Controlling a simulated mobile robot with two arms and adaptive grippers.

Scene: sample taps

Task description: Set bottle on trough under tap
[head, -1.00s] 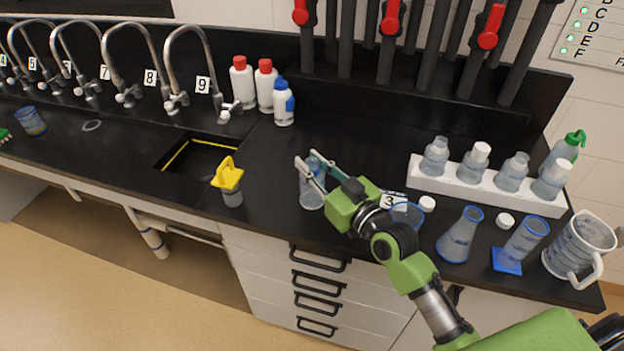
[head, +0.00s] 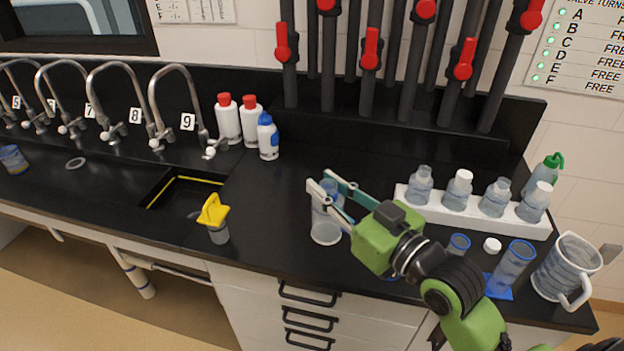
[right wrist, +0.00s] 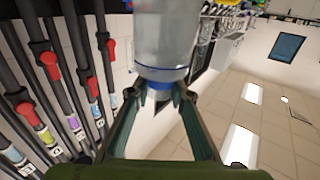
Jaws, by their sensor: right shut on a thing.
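My right gripper (head: 328,192) is shut on a clear bottle (head: 325,230) with a blue ring at its neck. The bottle looks upright, near the front edge of the bench. The right wrist view shows the fingers (right wrist: 160,92) around the neck and the bottle's clear body (right wrist: 166,40) beyond them. I cannot tell for sure whether its base touches the bench. The recessed black trough (head: 181,179), with a yellow line along its edge, lies left of the bottle. Tap 9 (head: 156,100) arches behind it, with more numbered taps to the left. My left gripper is not in view.
A yellow-topped container (head: 214,214) stands at the trough's front right. White bottles (head: 228,120) stand behind the trough. A white rack (head: 470,215) of bottles and a jug (head: 567,268) are at right. Bench between trough and gripper (head: 265,195) is clear.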

